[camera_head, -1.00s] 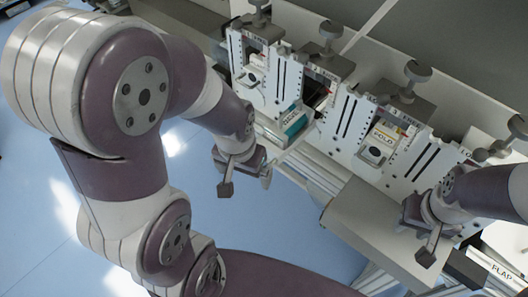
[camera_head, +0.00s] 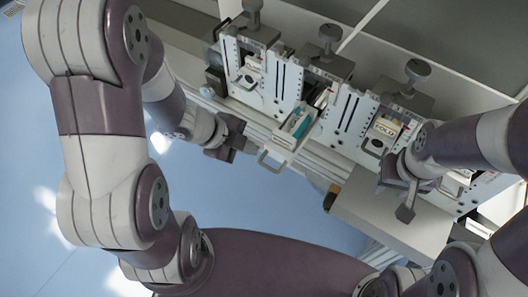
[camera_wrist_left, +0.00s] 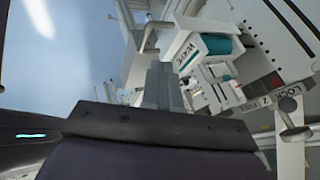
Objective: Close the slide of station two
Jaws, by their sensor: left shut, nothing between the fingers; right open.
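The slide of station two (camera_head: 283,146) is out toward the front, with a teal-and-white cartridge (camera_head: 300,121) lying in it and a loop handle (camera_head: 270,161) at its front. My right gripper (camera_head: 405,200) is open, above the grey box at the right.
Station one's panel (camera_head: 250,75) stands to the left, and another station with a yellow-white cartridge marked "FOLD" (camera_head: 385,128) to the right. Knobs (camera_head: 328,35) top the stations. A grey box (camera_head: 365,215) juts out at the front right. Blue floor is clear at front left.

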